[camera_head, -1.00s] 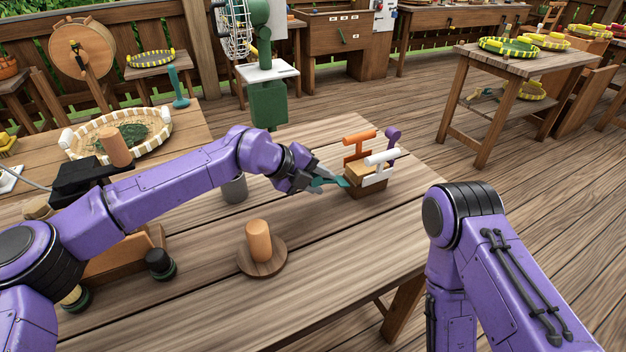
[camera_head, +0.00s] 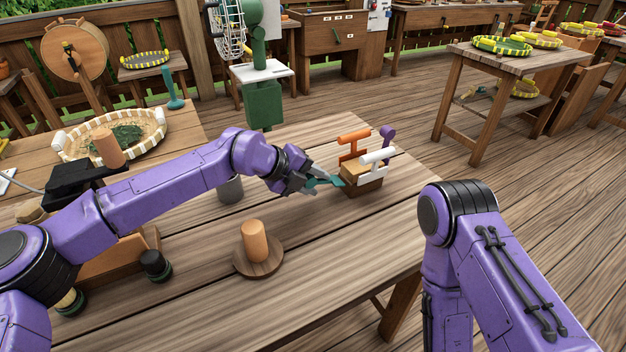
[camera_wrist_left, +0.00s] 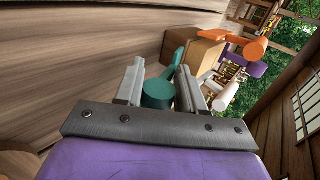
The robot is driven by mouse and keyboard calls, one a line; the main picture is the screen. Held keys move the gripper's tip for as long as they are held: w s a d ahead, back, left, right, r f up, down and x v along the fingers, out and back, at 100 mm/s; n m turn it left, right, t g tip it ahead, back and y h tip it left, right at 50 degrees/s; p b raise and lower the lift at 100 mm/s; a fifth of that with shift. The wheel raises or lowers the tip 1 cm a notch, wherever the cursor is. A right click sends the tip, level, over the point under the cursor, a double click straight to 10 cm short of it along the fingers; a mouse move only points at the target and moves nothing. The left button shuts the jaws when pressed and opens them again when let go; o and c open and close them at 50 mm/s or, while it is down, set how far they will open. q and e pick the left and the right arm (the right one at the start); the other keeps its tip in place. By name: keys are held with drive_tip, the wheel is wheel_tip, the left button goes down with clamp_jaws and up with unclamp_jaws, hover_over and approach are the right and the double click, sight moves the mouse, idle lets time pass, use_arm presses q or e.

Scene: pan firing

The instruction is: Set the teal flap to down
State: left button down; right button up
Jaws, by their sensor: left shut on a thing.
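The wooden block (camera_head: 359,185) stands near the right end of the table and carries several T-shaped flaps. The teal flap (camera_head: 338,182) sticks out from its left side, low and roughly level, partly hidden by my gripper. My left gripper (camera_head: 318,181) is shut on the teal flap. In the left wrist view, the round teal end (camera_wrist_left: 157,94) sits between the two fingers and the block (camera_wrist_left: 199,55) lies just beyond. The orange flap (camera_head: 354,137), the white flap (camera_head: 377,156) and the purple flap (camera_head: 388,133) stand up from the block. My right gripper is out of view.
A round wooden stand with a peg (camera_head: 256,242) is in front of my left arm. A grey cup (camera_head: 230,189) stands close behind my left forearm. The table (camera_head: 330,245) is clear in front of the block.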

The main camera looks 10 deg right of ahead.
use_arm(q)
drive_tip(key=shift+s+f, duration=0.3)
drive_tip(key=shift+f, duration=0.45)
drive_tip(key=c, duration=1)
unclamp_jaws()
drive_tip(key=shift+o, duration=1)
drive_tip(key=shift+w+r, duration=0.2)
drive_tip(key=shift+s+d, duration=0.1)
drive_tip(key=shift+s+a+r+p, duration=0.35)
drive_tip(key=shift+s+a+r, duration=0.15)
drive_tip(key=shift+a, duration=0.9)
drive_tip(key=shift+s+a+r+p, duration=0.35)
drive_tip(key=shift+a+r, duration=0.15)
drive_tip(key=shift+a, duration=0.9)
drive_tip(key=shift+s+a+r+p, duration=0.3)
drive_tip(key=shift+s+a+r, duration=0.2)
drive_tip(key=shift+a, duration=0.9)
drive_tip(key=shift+s+a+r+p, duration=0.2)
drive_tip(key=shift+s+a+r, duration=0.05)
drive_tip(key=shift+a, duration=0.4)
drive_tip(key=shift+s+a+r+p, duration=0.2)
drive_tip(key=shift+a, duration=0.4)
